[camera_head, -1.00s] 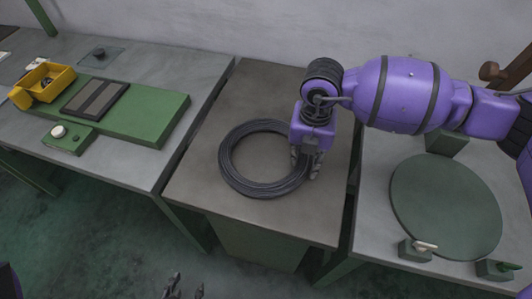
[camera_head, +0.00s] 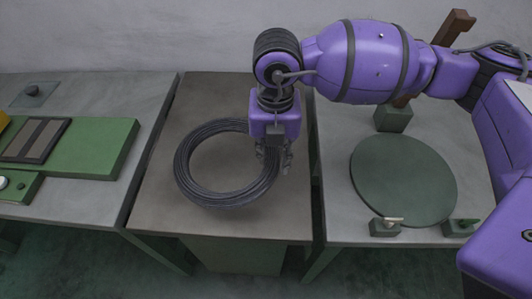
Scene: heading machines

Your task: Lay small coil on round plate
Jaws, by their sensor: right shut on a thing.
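The small coil (camera_head: 196,189) is a ring of dark grey wire over the middle table. My right gripper (camera_head: 275,166) is shut on the coil's right side, and its fingers hide part of that rim. I cannot tell whether the coil touches the tabletop or is slightly raised. The round plate (camera_head: 403,180) is a flat dark green disc on the right table, empty, to the right of the gripper. My left gripper is not in view.
A narrow gap separates the tables. A green board (camera_head: 100,150) lies on the left table.

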